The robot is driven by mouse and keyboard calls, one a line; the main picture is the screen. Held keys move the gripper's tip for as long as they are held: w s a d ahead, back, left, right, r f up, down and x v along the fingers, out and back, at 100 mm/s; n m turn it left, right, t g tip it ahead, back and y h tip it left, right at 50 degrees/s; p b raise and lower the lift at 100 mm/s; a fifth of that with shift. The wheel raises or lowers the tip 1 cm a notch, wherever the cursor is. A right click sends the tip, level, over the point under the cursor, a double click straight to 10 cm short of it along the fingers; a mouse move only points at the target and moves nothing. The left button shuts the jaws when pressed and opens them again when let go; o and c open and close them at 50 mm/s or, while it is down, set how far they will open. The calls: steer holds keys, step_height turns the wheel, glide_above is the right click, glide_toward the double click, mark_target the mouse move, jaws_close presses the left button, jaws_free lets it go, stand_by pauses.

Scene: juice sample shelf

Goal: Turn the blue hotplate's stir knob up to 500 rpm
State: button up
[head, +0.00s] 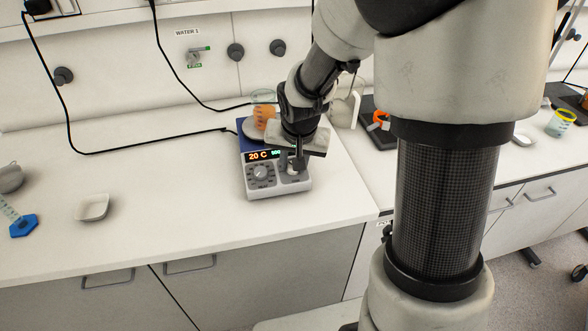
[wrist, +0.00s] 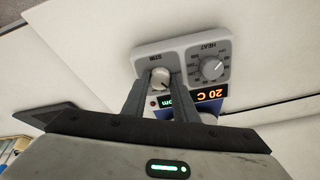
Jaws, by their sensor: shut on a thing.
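The blue hotplate (head: 251,138) stands on the white bench in the head view, with a grey front panel that also shows upside down in the wrist view (wrist: 188,48). Its display (wrist: 210,95) reads 20 C in orange; the green stir readout beside it is partly hidden by a finger. The stir knob (wrist: 160,78) is pale and round, under the STIR label. My gripper (wrist: 160,84) is shut on the stir knob, one finger on each side. The heat knob (wrist: 211,68) sits beside it, clear of the fingers. A beaker with orange contents (head: 264,112) stands on the hotplate.
Black cables hang at the back wall. The bench front left of the hotplate is free.

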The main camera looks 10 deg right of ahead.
steer(key=shift+m+b, duration=0.3)
steer(key=shift+m, duration=0.2)
steer(key=o, duration=1.1)
steer(key=shift+c, duration=0.2)
steer(key=p+v, duration=0.1)
steer(key=v, duration=1.6)
steer(key=shift+r+p, duration=0.2)
steer(key=shift+p, duration=0.15)
steer(key=shift+s, duration=0.1)
